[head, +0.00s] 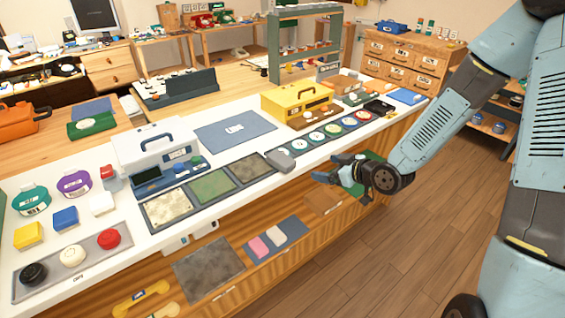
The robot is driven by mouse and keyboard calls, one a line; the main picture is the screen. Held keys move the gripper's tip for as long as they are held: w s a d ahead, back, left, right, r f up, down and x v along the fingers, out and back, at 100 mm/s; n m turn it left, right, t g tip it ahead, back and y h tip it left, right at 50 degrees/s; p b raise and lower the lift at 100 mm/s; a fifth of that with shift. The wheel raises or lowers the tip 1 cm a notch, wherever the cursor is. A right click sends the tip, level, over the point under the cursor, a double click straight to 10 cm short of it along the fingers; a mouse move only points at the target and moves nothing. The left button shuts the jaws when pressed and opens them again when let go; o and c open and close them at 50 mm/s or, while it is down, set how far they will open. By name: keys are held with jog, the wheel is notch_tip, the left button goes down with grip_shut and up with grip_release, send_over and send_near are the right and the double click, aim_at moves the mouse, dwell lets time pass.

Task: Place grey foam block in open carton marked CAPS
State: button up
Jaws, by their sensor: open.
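A grey block (279,160), which looks like the foam block, lies on the white counter near its front edge, at the left end of a dark strip of round dials. My gripper (322,172) is open and empty, to the right of the block and apart from it, by the counter's front edge. No carton has a readable CAPS mark. Small brown box shapes (347,88) stand at the far right of the counter, behind the dials; I cannot tell whether one is the open carton.
A yellow toolbox (297,101) stands behind the dial strip (357,123). Framed panels (211,186) and a white case (155,146) lie left of the block. Open shelves (208,268) with items run below the counter. A green rack (305,45) rises behind.

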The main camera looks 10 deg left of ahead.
aim_at(284, 159)
jog(key=a+y, duration=0.1)
jog(key=a, duration=0.3)
jog(key=w+a+f+y, duration=0.1)
jog(key=a, duration=0.2)
jog(key=a+f+y, duration=0.1)
jog(key=a, duration=0.3)
jog(key=shift+w+a+f, duration=0.1)
jog(key=shift+w+a, duration=0.25)
jog(key=shift+x, duration=2.55)
jog(key=shift+w, duration=0.15)
jog(key=shift+c, duration=0.2)
jog(key=shift+d, duration=0.1)
jog(key=c, duration=1.1)
jog(key=shift+r, duration=0.2)
